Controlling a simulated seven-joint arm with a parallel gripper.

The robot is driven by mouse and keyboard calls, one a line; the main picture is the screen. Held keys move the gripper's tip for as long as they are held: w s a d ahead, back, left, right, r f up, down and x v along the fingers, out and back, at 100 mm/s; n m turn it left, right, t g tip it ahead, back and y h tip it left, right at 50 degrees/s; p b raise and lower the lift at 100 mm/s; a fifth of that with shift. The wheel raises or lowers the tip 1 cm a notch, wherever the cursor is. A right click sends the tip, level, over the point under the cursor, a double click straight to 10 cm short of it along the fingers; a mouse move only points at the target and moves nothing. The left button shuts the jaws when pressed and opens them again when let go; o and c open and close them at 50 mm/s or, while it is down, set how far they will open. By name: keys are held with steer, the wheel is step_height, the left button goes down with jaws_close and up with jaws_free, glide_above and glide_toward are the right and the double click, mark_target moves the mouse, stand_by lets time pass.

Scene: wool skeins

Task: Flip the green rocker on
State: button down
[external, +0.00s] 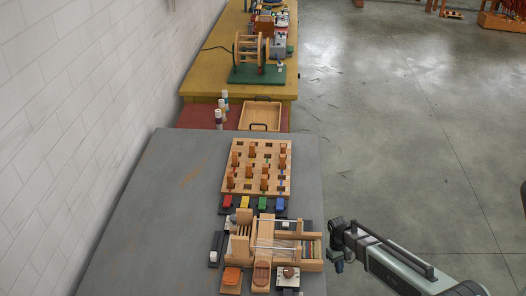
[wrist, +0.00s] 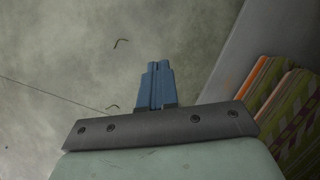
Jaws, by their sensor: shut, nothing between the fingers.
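The green rocker (external: 262,203) sits in a row of colored rockers on the grey table, just in front of the wooden peg board. Red (external: 227,201) and yellow (external: 244,202) rockers are to its left and a blue one (external: 279,204) to its right. Its tilt is too small to tell. My gripper (external: 337,263) is off to the lower right of the rocker, past the table's right edge. In the wrist view my gripper (wrist: 157,84) is shut and empty, with floor behind it. No rocker shows in that view.
The wooden peg board (external: 257,168) stands beyond the rockers. A wooden loom-like frame (external: 276,243) stands in front of them, nearest my gripper. The grey table (external: 185,180) is bare at left. A striped thing (wrist: 285,105) shows at right in the wrist view.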

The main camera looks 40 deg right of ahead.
mark_target(261, 206)
steer(key=w+d+r+n+t, duration=0.1)
steer(key=w+d+r, duration=0.35)
steer(key=r, duration=0.35)
steer(key=w+d+r+n+t, duration=0.1)
steer(key=w+d+r, duration=0.2)
steer(key=w+r, duration=0.4)
steer(key=w+d+r+n+t, duration=0.1)
steer(key=w+d+r, duration=0.3)
steer(key=r, duration=0.5)
steer(key=w+a+r+n+t, duration=0.1)
steer(key=w+a+r, duration=0.15)
steer(key=r, duration=0.35)
steer(key=w+a+r+n+t, duration=0.1)
steer(key=w+r+n, duration=0.15)
steer(key=r, duration=0.45)
steer(key=w+a+r+n, duration=0.1)
steer(key=a+r+n, duration=0.1)
steer(key=a, duration=0.5)
steer(key=w+a+r+n+y, duration=0.1)
steer(key=a+r, duration=0.3)
steer(key=a, duration=0.4)
steer(key=w+a+r+n+y, duration=0.1)
steer(key=w+a+r+n, duration=0.1)
steer(key=a, duration=0.6)
steer(key=shift+w+r+n, duration=0.35)
steer(key=shift+w+r, duration=0.05)
steer(key=shift+r, duration=0.35)
steer(key=shift+f, duration=0.15)
